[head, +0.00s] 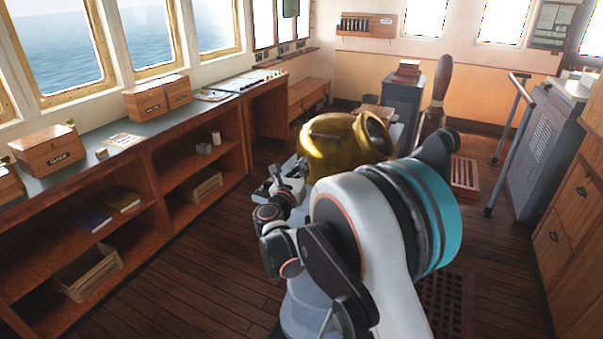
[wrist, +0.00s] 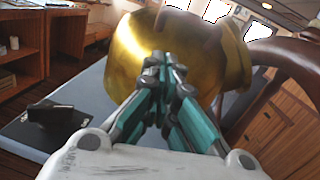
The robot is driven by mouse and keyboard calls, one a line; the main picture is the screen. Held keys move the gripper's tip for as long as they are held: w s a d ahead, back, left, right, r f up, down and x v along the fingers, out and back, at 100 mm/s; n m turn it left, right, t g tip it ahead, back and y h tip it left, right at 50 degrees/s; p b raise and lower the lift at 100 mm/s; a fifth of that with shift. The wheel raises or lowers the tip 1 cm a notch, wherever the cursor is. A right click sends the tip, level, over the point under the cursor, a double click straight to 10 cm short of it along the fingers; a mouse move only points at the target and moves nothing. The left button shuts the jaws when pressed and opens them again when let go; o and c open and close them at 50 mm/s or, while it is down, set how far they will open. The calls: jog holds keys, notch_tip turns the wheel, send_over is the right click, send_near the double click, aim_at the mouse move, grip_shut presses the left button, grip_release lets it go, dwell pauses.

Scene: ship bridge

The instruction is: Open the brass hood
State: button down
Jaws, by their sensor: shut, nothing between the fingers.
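The brass hood (head: 340,140) is a rounded golden dome with a round opening at its upper right. In the head view it sits beyond my arm, which hides its lower right part. In the wrist view the hood (wrist: 200,60) fills the upper middle, with a brown strip on its top. My gripper (wrist: 168,62) is shut and empty, its fingertips pointing at the hood's front surface. I cannot tell whether the tips touch the brass. How far the hood is open cannot be told.
A wooden ship's wheel (wrist: 285,65) stands close at the right in the wrist view. A long shelved counter (head: 150,150) runs along the left windows. A metal handrail (head: 510,115) stands at the right. Plank floor is clear at left.

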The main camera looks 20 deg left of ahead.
jog(key=w+r, duration=0.3)
jog(key=w, duration=0.4)
jog(key=shift+w+a+r+b, duration=0.15)
jog(key=shift+w+a+b, duration=0.1)
jog(key=shift+w+b, duration=0.05)
